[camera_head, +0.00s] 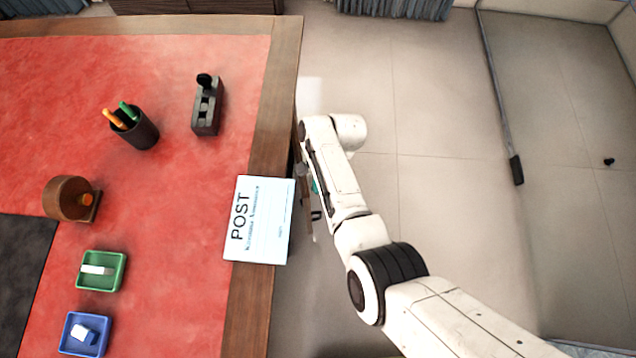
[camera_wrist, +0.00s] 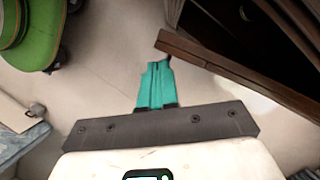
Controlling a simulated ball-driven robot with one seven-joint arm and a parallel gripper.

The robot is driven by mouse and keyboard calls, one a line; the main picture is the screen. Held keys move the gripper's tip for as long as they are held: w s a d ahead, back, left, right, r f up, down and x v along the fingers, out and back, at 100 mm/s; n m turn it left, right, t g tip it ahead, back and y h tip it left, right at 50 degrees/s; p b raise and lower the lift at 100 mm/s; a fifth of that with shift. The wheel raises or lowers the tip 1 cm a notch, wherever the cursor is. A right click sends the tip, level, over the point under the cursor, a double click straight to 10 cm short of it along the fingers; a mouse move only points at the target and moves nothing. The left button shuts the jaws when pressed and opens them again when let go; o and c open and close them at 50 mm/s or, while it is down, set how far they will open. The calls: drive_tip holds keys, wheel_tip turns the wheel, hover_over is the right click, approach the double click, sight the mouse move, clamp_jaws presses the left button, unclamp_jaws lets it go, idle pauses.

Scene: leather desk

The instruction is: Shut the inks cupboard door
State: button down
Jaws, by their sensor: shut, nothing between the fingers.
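The inks cupboard door looks like a brown wooden panel standing open at the desk's right side. In the wrist view the door (camera_wrist: 215,62) runs from the upper middle to the right edge, with a dark gap between it and the desk side. In the head view only a sliver of the door (camera_head: 306,205) shows, mostly hidden by my arm and the desk edge. My gripper (camera_wrist: 156,68) has teal fingers held together and empty, close to the door's free end. I cannot tell whether they touch. In the head view my gripper (camera_head: 316,187) is barely visible beside the door.
The red leather desk (camera_head: 190,185) carries a POST card (camera_head: 259,220), a pen cup (camera_head: 134,129), a dark stamp-like holder (camera_head: 207,106), a green tray (camera_head: 101,271) and a blue tray (camera_head: 86,334). A green chair (camera_wrist: 35,35) stands at the wrist view's upper left. The floor right of the desk is open.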

drive_tip(key=d+r+p, duration=0.2)
drive_tip(key=d+r, duration=0.5)
drive_tip(key=r, duration=0.2)
wheel_tip(320, 180, down, 11)
drive_tip(key=w+d+m+y+b, duration=0.1)
drive_tip(key=w+m+y+b, duration=0.15)
drive_tip(key=y+b, duration=0.75)
drive_tip(key=d+f+m+t+y+b, duration=0.1)
drive_tip(key=d+f+m+y+b, duration=0.35)
drive_tip(key=b, duration=0.95)
drive_tip(key=s+a+r, duration=0.1)
drive_tip(key=a+r, duration=0.1)
drive_tip(key=a, duration=1)
drive_tip(key=shift+s+a+n+b, duration=0.15)
drive_tip(key=shift+s+n+b, duration=0.15)
drive_tip(key=shift+s+n, duration=0.1)
